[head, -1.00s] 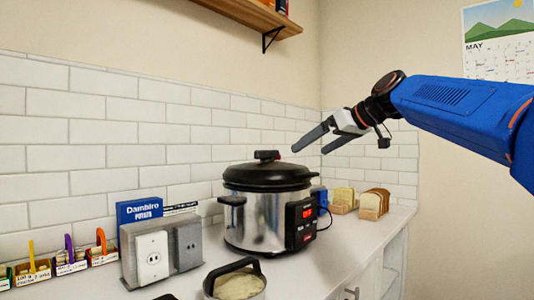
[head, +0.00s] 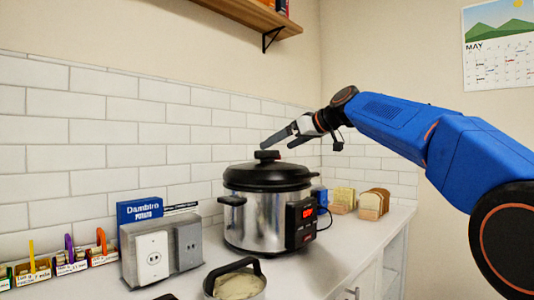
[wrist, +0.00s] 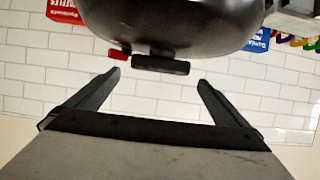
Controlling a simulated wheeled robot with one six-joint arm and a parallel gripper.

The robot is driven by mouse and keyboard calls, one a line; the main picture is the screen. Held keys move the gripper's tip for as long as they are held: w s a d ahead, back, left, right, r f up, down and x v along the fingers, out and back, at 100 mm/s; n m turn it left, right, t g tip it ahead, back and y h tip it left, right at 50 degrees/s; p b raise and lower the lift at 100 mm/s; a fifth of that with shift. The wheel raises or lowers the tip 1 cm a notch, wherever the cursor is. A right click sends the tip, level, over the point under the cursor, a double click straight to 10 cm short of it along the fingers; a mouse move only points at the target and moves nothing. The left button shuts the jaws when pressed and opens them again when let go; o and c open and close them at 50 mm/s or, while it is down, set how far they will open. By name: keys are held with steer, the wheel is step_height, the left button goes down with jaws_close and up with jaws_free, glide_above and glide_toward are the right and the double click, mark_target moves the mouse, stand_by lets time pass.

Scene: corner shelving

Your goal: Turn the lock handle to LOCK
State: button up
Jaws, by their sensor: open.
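The steel cooker (head: 262,220) stands on the counter with its black lid (head: 268,177) on. The black lock handle (head: 267,155) sits on top of the lid. In the wrist view, which looks upside down, the handle (wrist: 160,65) shows as a short dark bar under the lid, with a small red part (wrist: 119,52) beside it. My gripper (head: 277,143) is open and empty, just above and slightly behind the handle in the head view. In the wrist view its fingers (wrist: 158,80) are spread on either side of the handle, apart from it. No lock marking is readable.
Bread slices (head: 370,203) lie right of the cooker. A grey outlet box (head: 160,250) and a handled pan (head: 237,282) stand to the left and front. A tiled wall (head: 130,130) is close behind, and a wooden shelf (head: 250,17) hangs above.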

mark_target(267, 152)
steer(key=x, duration=0.7)
steer(key=shift+w+a, duration=0.15)
steer(key=shift+a, duration=0.05)
steer(key=c, duration=0.8)
steer(key=shift+m+t, duration=0.4)
steer(key=shift+t, duration=0.1)
steer(key=shift+m+t+h, duration=0.5)
steer(key=shift+m+h, duration=0.3)
steer(key=shift+h, duration=0.2)
steer(key=shift+m+t+h, duration=1.2)
steer(key=shift+m+h, duration=0.8)
steer(key=shift+f+m+t+h, duration=0.1)
steer(key=shift+m+t+h, duration=0.3)
steer(key=shift+m+h, duration=2.5)
steer(key=shift+h, duration=0.4)
